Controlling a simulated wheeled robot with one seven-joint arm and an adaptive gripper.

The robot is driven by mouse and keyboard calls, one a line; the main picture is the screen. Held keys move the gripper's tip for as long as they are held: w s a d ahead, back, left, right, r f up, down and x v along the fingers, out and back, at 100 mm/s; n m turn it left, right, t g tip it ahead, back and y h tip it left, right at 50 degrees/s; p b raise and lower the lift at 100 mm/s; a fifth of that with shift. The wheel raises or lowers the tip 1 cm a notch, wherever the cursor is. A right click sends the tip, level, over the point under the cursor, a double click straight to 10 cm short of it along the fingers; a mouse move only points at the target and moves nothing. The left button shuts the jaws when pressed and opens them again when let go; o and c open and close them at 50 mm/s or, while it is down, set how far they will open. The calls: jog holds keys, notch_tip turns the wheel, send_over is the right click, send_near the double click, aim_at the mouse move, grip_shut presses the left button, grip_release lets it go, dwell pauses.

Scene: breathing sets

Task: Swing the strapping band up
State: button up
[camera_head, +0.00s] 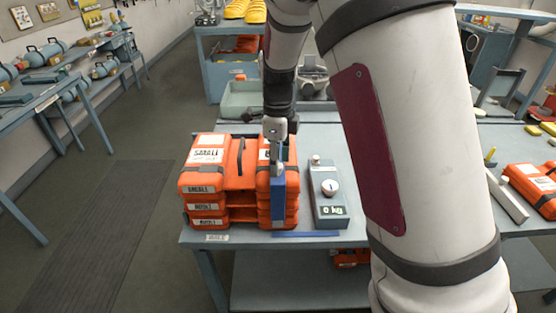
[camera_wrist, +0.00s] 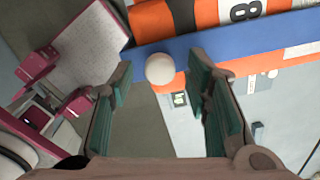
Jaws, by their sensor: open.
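A stack of orange cases (camera_head: 208,180) stands on the blue-grey table. A blue strapping band (camera_head: 278,200) runs upright along the front of the stack near its right end. In the wrist view the band (camera_wrist: 255,42) crosses the top of the picture, with orange behind it. A pale round knob (camera_wrist: 159,69) shows at the band's lower edge, between my fingertips in the picture; I cannot tell whether it touches them. My gripper (camera_head: 278,160) is at the top of the band, pointing down. In the wrist view its green-padded fingers (camera_wrist: 160,78) are apart, with nothing clamped.
A grey scale (camera_head: 328,195) reading 0 kg stands just right of the stack. A flat blue strip (camera_head: 306,234) lies at the table's front edge. A grey-green tray (camera_head: 243,99) is behind. More orange cases (camera_head: 533,186) lie far right.

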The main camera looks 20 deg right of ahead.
jog(key=shift+f, duration=0.2)
jog(key=shift+c, duration=0.3)
grip_shut()
jog(key=shift+r, duration=0.1)
